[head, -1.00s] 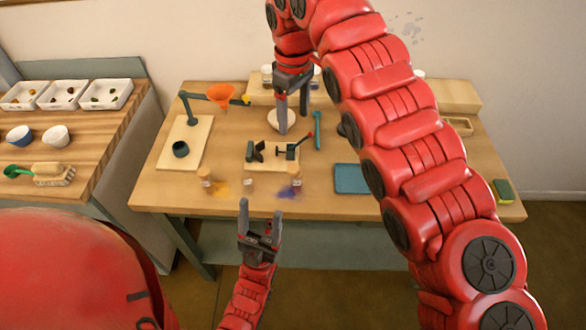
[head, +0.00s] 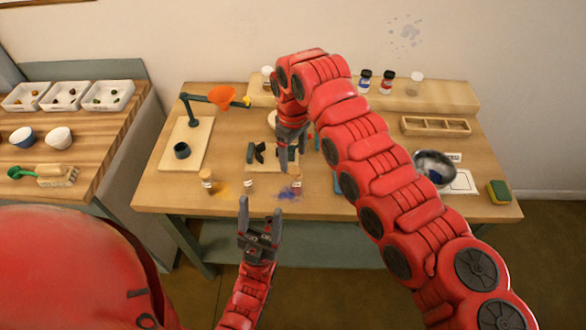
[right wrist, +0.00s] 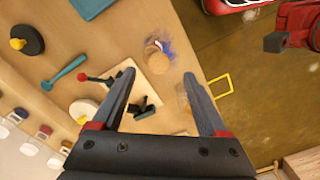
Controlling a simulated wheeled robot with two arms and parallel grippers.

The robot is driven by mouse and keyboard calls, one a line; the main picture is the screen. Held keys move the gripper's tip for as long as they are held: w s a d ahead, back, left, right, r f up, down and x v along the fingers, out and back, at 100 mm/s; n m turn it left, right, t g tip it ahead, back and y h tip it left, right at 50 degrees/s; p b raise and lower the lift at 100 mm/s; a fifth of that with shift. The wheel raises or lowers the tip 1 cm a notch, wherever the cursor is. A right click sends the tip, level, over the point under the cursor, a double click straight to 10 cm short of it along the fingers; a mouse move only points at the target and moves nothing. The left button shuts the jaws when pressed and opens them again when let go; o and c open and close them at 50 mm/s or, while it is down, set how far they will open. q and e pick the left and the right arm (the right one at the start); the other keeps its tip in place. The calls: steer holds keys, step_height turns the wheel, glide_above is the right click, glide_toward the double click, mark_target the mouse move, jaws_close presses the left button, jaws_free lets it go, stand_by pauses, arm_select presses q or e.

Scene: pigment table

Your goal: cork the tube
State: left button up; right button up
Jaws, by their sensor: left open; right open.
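Small vials with tan, cork-like tops stand near the table's front edge: a left vial (head: 206,176), a middle vial (head: 248,185) and a right vial (head: 297,181). I cannot tell which is the tube or whether any cork is loose. My right gripper (head: 289,160) is open and empty, pointing down just behind the right vial. In the right wrist view a round tan top (right wrist: 158,63) beside blue powder shows between and beyond the open fingertips (right wrist: 159,75). My left gripper (head: 260,207) is open and empty, pointing up in front of the table edge.
A small board with a black holder (head: 257,153) lies behind the vials, partly hidden by my right gripper. Orange powder (head: 222,190) and blue powder (head: 288,194) lie on the table. A metal bowl (head: 436,167) is at right.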

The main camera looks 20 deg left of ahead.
mark_target(293, 169)
steer(key=shift+f+p, duration=0.25)
steer(key=shift+p, duration=0.25)
step_height(293, 169, down, 4)
steer(key=shift+a+r+p, duration=0.1)
steer(key=shift+r+p, duration=0.1)
steer(key=shift+p, duration=0.95)
steer(key=shift+f, duration=0.5)
steer(key=shift+w, duration=0.1)
steer(key=shift+c, duration=0.4)
jaws_close()
